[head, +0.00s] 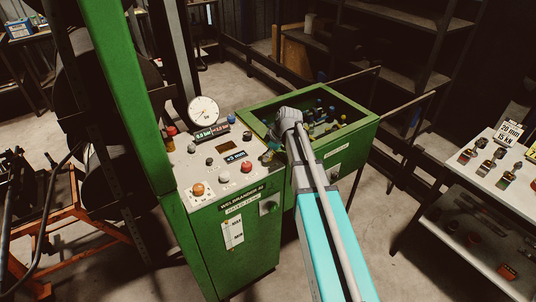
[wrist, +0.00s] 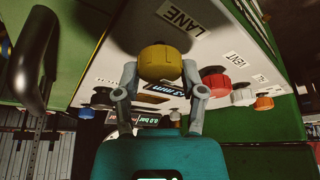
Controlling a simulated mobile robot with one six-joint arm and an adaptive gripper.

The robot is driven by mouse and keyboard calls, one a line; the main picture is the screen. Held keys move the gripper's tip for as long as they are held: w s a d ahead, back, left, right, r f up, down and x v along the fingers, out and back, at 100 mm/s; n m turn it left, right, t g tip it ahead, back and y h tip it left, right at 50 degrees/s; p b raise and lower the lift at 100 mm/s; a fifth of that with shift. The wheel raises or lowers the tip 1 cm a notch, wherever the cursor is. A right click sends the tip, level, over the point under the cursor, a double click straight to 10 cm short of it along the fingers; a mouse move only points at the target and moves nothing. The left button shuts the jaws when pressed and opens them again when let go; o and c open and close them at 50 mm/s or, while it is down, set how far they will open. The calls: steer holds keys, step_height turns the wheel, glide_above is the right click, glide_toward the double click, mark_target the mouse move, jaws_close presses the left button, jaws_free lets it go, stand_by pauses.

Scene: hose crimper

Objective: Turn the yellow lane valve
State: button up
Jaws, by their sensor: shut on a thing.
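The yellow lane valve (wrist: 160,63) is a round ribbed knob on the pale panel, beside the LANE label (wrist: 180,15) in the wrist view. My gripper (wrist: 160,72) has one finger on each side of the knob and is shut on it. In the head view my gripper (head: 272,157) is at the right edge of the control panel (head: 220,178), and I cannot clearly make out the yellow valve there. How far the knob is turned cannot be told.
A red knob (wrist: 215,82) and a white knob (wrist: 243,94) near the VENT label sit close to my gripper. A round gauge (head: 203,110) stands at the panel's back. A green bin (head: 347,146) with several fittings adjoins it. A table (head: 487,183) stands at right.

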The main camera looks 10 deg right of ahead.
steer(key=m+t+h, duration=0.1)
steer(key=m, duration=0.3)
steer(key=shift+s+a+m, duration=0.1)
steer(key=shift+m, duration=0.2)
steer(key=m+t+h, duration=0.1)
steer(key=m, duration=0.3)
steer(key=m+h, duration=0.1)
steer(key=m, duration=0.1)
steer(key=m+h, duration=0.1)
steer(key=m, duration=0.1)
steer(key=shift+a+t, duration=0.1)
steer(key=shift+t, duration=0.2)
steer(key=m+h, duration=0.1)
steer(key=m, duration=0.3)
steer(key=shift+h, duration=0.3)
steer(key=shift+m, duration=0.4)
steer(key=o, duration=1.1)
steer(key=shift+o, duration=0.2)
steer(key=shift+n, duration=0.4)
